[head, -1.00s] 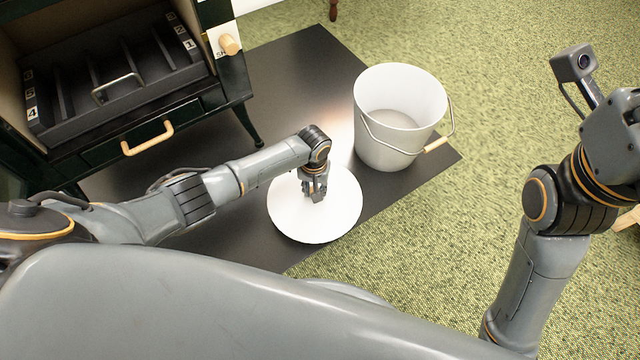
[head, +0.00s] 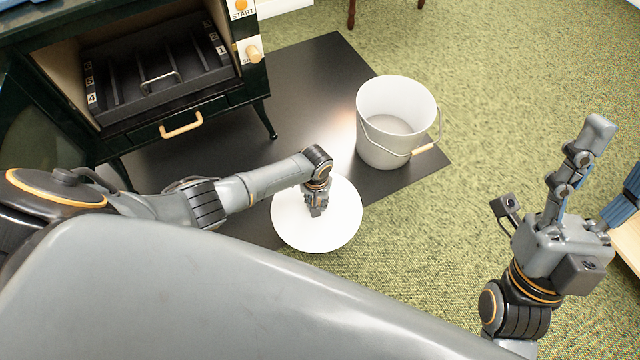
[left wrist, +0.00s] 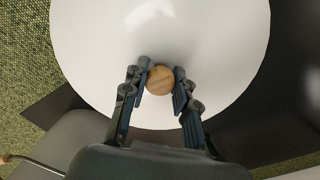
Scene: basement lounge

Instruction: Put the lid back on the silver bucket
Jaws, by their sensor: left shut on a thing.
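The silver bucket (head: 385,145) stands upright and open on the dark mat, with its wire handle and wooden grip hanging to the right. The round white lid (head: 335,225) is apart from it, to its lower left. My left gripper (head: 316,208) is over the lid. In the left wrist view the lid (left wrist: 215,60) fills the upper middle, and my left gripper (left wrist: 160,85) is shut on its round wooden knob (left wrist: 160,79). I cannot tell how high the lid is. My right gripper (head: 610,165) is at the right, fingers spread and empty.
A dark green toy stove (head: 215,110) with a black rack inside and a wooden-handled drawer stands at the upper left. The dark mat (head: 305,75) lies on green carpet (head: 480,100). A wooden edge (head: 628,245) shows at the far right. Carpet around the bucket's right is clear.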

